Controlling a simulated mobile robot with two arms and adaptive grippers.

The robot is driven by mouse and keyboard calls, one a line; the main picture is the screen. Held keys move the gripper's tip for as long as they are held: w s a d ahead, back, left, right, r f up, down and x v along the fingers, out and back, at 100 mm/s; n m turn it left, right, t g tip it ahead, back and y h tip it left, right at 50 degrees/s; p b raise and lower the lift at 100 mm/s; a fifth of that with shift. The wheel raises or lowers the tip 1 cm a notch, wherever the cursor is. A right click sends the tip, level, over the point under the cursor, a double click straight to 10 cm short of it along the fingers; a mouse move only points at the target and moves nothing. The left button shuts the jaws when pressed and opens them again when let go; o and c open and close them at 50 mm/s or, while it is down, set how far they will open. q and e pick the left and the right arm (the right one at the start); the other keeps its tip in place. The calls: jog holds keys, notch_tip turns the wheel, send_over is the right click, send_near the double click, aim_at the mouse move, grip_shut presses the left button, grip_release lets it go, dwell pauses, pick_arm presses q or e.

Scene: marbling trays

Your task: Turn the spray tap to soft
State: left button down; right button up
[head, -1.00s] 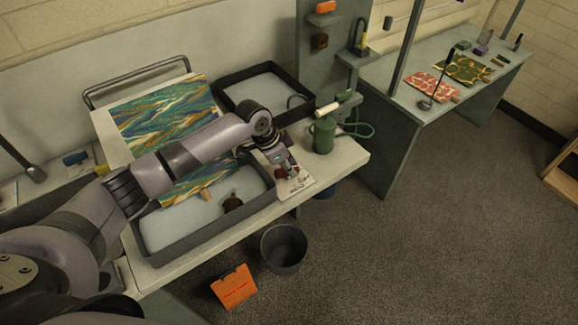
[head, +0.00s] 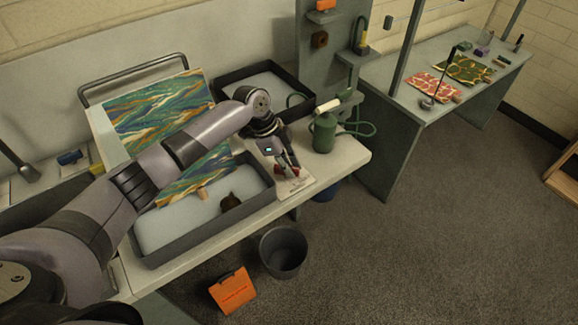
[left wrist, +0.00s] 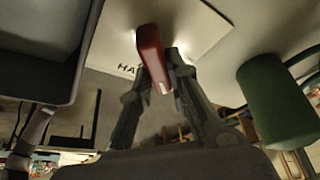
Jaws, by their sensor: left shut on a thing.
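The spray tap has a red lever (left wrist: 151,58) in front of a pale panel (left wrist: 190,25), where the dark letters "HA" show and the rest is covered. My left gripper (left wrist: 160,84) is shut on this red lever, one finger on each side. In the head view, my left gripper (head: 286,170) reaches down to the pale panel (head: 297,187) at the table's edge, with red showing at its fingertips. The lever's pivot and any "soft" mark cannot be made out. My right gripper is not in view.
A green sprayer tank (head: 323,135) stands close to the right of my left gripper; it also shows in the left wrist view (left wrist: 272,100). A dark-rimmed tray (head: 170,252) lies below my arm. A black bucket (head: 283,252) and an orange box (head: 233,290) are on the floor.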

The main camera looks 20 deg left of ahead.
pick_arm(q)
jog(key=c, duration=1.5)
grip_release()
jog(key=shift+c, duration=0.2)
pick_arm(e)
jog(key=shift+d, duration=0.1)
pick_arm(q)
jog(key=shift+r, duration=0.1)
jog(key=v, duration=1.2)
jog(key=shift+d, duration=0.1)
